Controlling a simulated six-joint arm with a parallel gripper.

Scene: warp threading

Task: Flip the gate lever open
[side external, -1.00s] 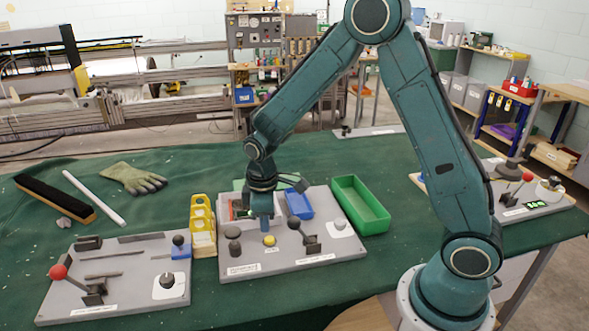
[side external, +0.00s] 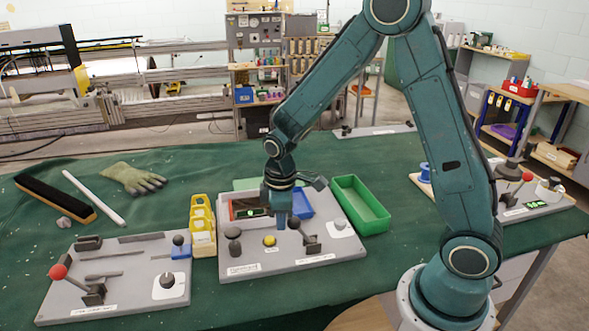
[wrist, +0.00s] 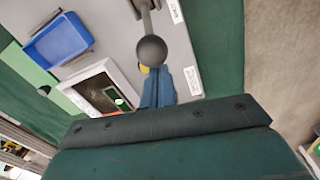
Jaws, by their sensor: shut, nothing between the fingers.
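A lever with a dark ball knob (side external: 293,223) stands on the middle grey panel (side external: 245,270), leaning left from its bracket (side external: 312,244). In the wrist view the knob (wrist: 150,50) is large, with its rod running up the picture. My gripper (side external: 281,224) is shut and empty, pointing down just left of the knob. In the wrist view its blue fingertips (wrist: 158,82) lie just below the knob; I cannot tell whether they touch it. Other levers with red knobs stand on the left panel (side external: 58,272) and right panel (side external: 528,177). The panel labels are too small to read.
A yellow button (side external: 269,241), dark round knobs (side external: 234,247) and a blue tray (side external: 299,203) are close by on the middle panel. A green bin (side external: 361,205) stands to its right, and a yellow rack (side external: 202,225) to its left. Green cloth lies open behind.

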